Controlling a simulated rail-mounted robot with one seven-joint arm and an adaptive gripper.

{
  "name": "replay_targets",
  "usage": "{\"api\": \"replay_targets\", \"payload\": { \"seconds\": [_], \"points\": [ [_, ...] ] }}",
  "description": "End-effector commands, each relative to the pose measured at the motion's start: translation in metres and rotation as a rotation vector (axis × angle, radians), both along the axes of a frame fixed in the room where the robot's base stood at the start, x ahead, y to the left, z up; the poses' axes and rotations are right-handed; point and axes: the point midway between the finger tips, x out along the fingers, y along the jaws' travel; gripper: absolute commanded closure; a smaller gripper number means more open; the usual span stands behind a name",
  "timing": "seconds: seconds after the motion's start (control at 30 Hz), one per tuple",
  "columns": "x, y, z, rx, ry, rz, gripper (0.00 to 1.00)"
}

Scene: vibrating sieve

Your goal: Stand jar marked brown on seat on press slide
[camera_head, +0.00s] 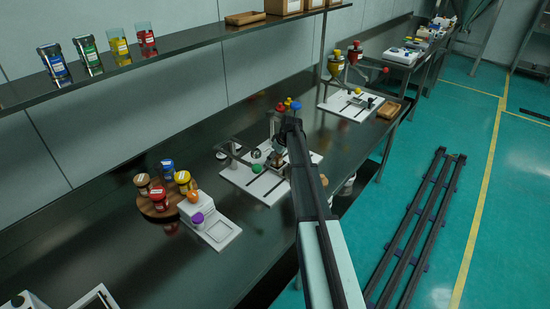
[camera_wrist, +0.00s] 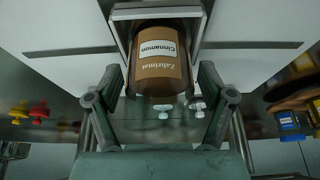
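A brown jar (camera_wrist: 158,68) with a white label reading "Zahrimat" and "Cinnamon" shows in the wrist view, inside a grey metal frame (camera_wrist: 117,35) between white panels. Whether its base rests on the seat is hidden. My gripper (camera_wrist: 161,80) has one finger on each side of the jar. A gap shows between each finger and the jar, so the fingers look open around it. In the head view my arm reaches over a white press station (camera_head: 240,177) with slotted rails; my arm and fittings mostly hide the gripper and the slide there.
A round wooden board (camera_head: 170,212) left of the station holds several jars, including a red jar (camera_head: 159,199). A white block (camera_head: 196,206) with orange and purple knobs stands beside it. A shelf (camera_head: 190,45) with colored glasses runs above.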

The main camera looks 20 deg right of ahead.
Motion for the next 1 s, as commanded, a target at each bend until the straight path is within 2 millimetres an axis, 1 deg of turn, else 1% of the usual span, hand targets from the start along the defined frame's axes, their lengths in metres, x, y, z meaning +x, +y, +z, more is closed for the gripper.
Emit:
{"api": "replay_targets", "payload": {
  "seconds": [0.17, 0.27, 0.37, 0.8, 1.0],
  "points": [
    [0.0, 0.0, 0.002, 0.0, 0.0, 0.0, 0.19],
    [-0.001, -0.001, 0.006, 0.0, -0.001, 0.0, 0.19],
    [-0.006, -0.002, 0.015, 0.0, -0.001, 0.0, 0.19],
    [-0.033, -0.017, 0.09, -0.001, -0.003, -0.001, 0.19],
    [-0.04, -0.02, 0.109, 0.0, -0.001, 0.0, 0.19]
  ]
}}
